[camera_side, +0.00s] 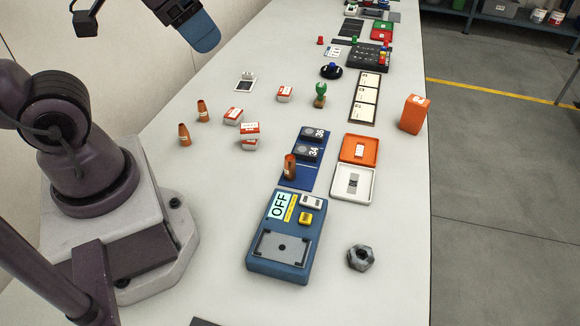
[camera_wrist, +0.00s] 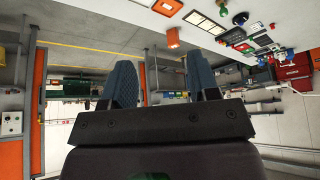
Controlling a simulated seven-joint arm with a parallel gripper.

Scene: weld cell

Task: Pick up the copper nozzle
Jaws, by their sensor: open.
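Three copper-coloured tapered nozzles show in the side view. Two more copper nozzles, a nearer one (camera_side: 184,135) and a farther one (camera_side: 202,111), stand upright on the bare table to the left. My gripper (camera_side: 207,38) is at the top of the side view, high above the table and apart from all three nozzles. In the wrist view my gripper (camera_wrist: 162,85) has its two blue fingers spread apart, with nothing between them. No nozzle can be made out there.
A blue box marked OFF (camera_side: 283,236) and a metal hex nut (camera_side: 360,257) are at the near side. An orange tray (camera_side: 346,157), a white tray (camera_side: 340,190) and an orange block (camera_side: 413,113) lie right. Small red-white boxes (camera_side: 233,116) sit near the left nozzles.

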